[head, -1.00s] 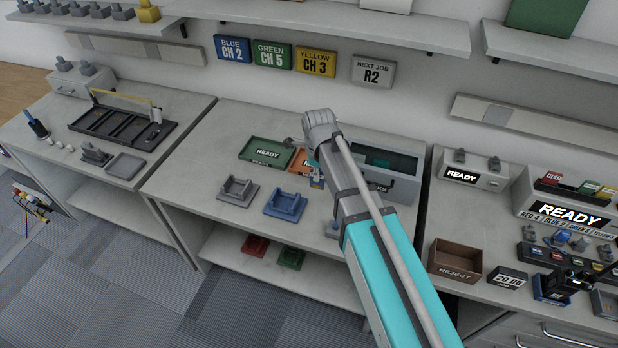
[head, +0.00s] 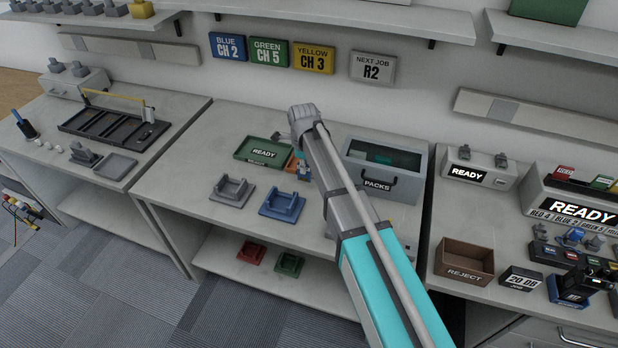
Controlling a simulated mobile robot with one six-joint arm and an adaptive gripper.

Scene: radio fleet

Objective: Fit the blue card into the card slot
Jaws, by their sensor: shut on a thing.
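My gripper (head: 303,173) is at the far end of my arm, over the middle bench beside the green READY tray (head: 262,150), and is mostly hidden by my wrist. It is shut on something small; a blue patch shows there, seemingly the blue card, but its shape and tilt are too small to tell. I cannot make out the card slot.
A grey cradle (head: 232,190) and a blue cradle (head: 283,204) stand in front of the trays. The grey PACKS bin (head: 377,186) is right of my arm. A REJECT box (head: 465,262) stands on the right bench.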

